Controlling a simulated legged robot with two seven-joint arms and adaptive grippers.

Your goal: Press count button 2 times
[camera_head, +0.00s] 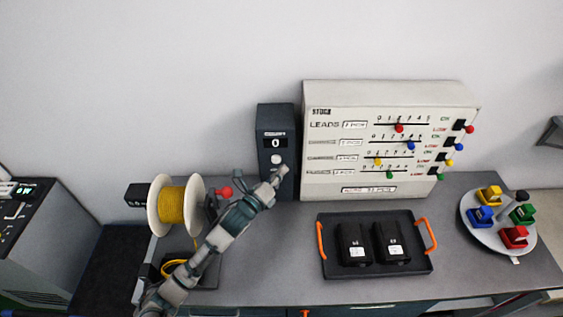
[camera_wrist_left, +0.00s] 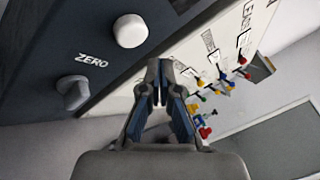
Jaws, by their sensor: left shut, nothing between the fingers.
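The dark upright counter box (camera_head: 266,140) stands against the wall at the back of the bench, and its display (camera_head: 275,143) reads 0. A white round button (camera_head: 277,160) is on its front below the display. In the left wrist view the white button (camera_wrist_left: 130,30) is at the upper left, with a grey knob (camera_wrist_left: 73,92) beside the word ZERO. I cannot read a count label. My left gripper (camera_head: 281,172) is shut and empty, just below the white button in the head view. In the left wrist view its fingertips (camera_wrist_left: 157,80) appear apart from the button. My right gripper is out of view.
A white panel (camera_head: 325,180) with coloured sliders stands right of the box. A black tray (camera_head: 330,270) with orange handles holds two black devices. A yellow wire spool (camera_head: 171,205) is at left, and a round plate (camera_head: 480,235) with coloured blocks at right.

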